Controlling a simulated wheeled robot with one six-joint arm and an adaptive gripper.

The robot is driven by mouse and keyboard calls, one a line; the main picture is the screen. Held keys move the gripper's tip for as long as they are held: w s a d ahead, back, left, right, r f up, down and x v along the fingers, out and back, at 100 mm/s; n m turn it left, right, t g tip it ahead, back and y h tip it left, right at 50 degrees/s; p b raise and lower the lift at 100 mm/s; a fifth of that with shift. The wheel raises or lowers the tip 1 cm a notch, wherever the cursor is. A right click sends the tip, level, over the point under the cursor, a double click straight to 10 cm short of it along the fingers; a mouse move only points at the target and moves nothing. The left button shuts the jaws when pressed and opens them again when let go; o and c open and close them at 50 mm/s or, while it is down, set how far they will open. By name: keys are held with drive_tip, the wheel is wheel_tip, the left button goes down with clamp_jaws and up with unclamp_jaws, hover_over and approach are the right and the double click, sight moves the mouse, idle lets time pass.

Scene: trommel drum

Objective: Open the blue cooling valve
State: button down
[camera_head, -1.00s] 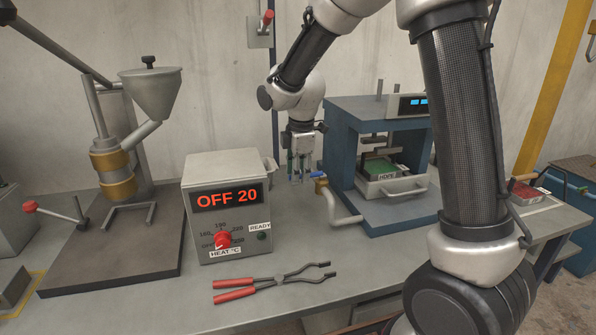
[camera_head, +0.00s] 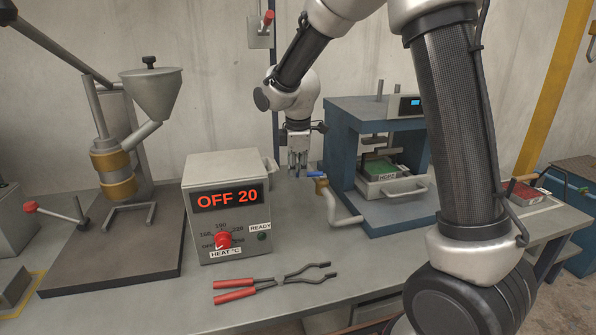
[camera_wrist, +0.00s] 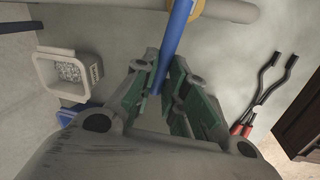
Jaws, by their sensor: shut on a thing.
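The blue valve handle (camera_head: 316,174) sticks out to the left from a brass valve body (camera_head: 321,186) on a grey pipe (camera_head: 342,213) in the head view. In the wrist view the blue handle (camera_wrist: 179,38) runs down between my fingers, and the brass body (camera_wrist: 196,8) is at the top edge. My gripper (camera_head: 297,171) points down at the free end of the handle. In the wrist view its green-padded fingers (camera_wrist: 170,77) are closed around the blue handle. The handle's gripped end is partly hidden by the fingers.
A heater box (camera_head: 227,206) reading OFF 20 stands left of the valve. A blue press (camera_head: 340,155) stands close on the right. Red-handled tongs (camera_head: 275,283) lie in front. A light container (camera_wrist: 70,77) shows left in the wrist view. The bench between tongs and pipe is clear.

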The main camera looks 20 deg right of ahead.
drive_tip(key=shift+w+d+m+g+h, duration=0.35)
drive_tip(key=shift+w+d+m, duration=0.8)
drive_tip(key=shift+m, duration=1.5)
drive_tip(key=shift+w+d+m+g+h, duration=0.35)
drive_tip(key=shift+w+d+m, duration=0.75)
drive_tip(key=shift+m, duration=1.5)
drive_tip(key=shift+w+d+m+g+h, duration=0.3)
drive_tip(key=shift+w+d+m, duration=0.85)
drive_tip(key=shift+m, duration=1.5)
drive_tip(key=shift+s+d, duration=0.1)
drive_tip(key=shift+s, duration=0.05)
drive_tip(key=c, duration=1.5)
unclamp_jaws()
drive_tip(key=shift+o, duration=0.2)
drive_tip(key=v, duration=1.2)
